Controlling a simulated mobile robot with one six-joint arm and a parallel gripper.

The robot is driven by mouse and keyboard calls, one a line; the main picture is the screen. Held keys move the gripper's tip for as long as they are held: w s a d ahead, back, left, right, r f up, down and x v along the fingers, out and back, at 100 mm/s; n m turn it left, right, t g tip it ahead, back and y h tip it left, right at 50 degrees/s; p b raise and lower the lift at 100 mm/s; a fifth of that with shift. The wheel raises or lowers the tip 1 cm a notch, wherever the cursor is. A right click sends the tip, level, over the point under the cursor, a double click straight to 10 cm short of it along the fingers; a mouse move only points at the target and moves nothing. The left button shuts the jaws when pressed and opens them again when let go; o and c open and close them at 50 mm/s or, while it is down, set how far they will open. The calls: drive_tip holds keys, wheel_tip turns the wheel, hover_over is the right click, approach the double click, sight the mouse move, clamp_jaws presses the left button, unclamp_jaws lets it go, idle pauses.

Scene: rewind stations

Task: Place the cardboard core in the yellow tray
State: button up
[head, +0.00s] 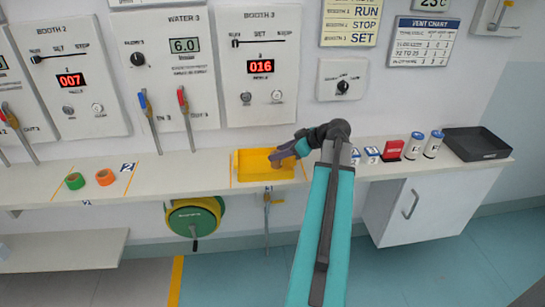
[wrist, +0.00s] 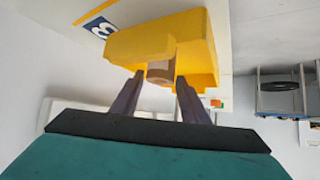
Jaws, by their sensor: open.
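The yellow tray (head: 246,177) sits on the white counter below the booth 3 panel. It also shows in the wrist view (wrist: 150,40), ahead of the fingers. The brown cardboard core (wrist: 160,74) shows in the wrist view at the tray, between my two fingertips. Most of it is hidden, and I cannot tell whether it rests on the tray floor. My gripper (head: 277,160) reaches over the right part of the tray. In the wrist view my gripper (wrist: 158,84) is open, with a finger on each side of the core.
Green tape (head: 75,181) and orange tape (head: 105,177) lie on the counter to the left. A red block (head: 391,150), white cylinders (head: 433,145) and a black tray (head: 478,145) stand to the right. A green reel (head: 194,220) hangs below the counter.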

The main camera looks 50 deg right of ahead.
drive_tip(key=v, duration=0.6)
drive_tip(key=shift+s+r+b, duration=0.2)
drive_tip(key=shift+b, duration=0.2)
drive_tip(key=shift+s, duration=0.1)
idle(0.4)
